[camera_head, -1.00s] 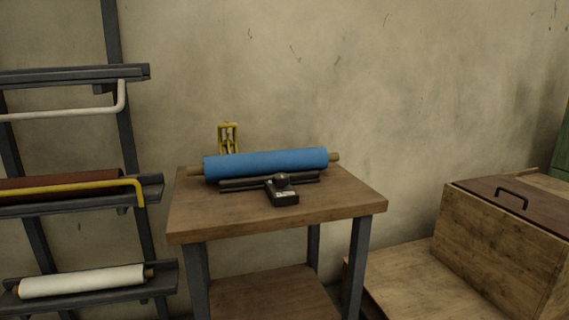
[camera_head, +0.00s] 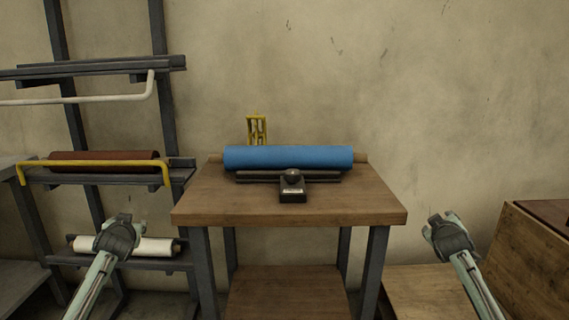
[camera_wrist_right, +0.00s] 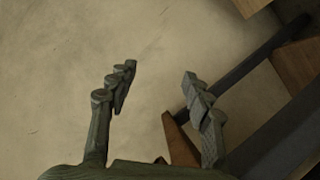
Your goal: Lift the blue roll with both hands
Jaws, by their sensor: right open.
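The blue roll (camera_head: 288,157) lies level on the wooden table (camera_head: 300,211), with its wooden core ends showing at both sides. My left gripper (camera_head: 124,222) is left of the table, in front of the rack, apart from the roll; its fingers are too small to read. My right gripper (camera_head: 439,222) is right of the table, also apart from the roll. In the right wrist view its fingers (camera_wrist_right: 160,86) stand apart with nothing between them.
A dark bar with a black block (camera_head: 292,188) sits in front of the roll. A yellow stand (camera_head: 257,130) is behind it. A rack (camera_head: 100,67) with a brown roll (camera_head: 105,156) and a white roll (camera_head: 140,246) stands left. A wooden crate (camera_head: 530,250) is at right.

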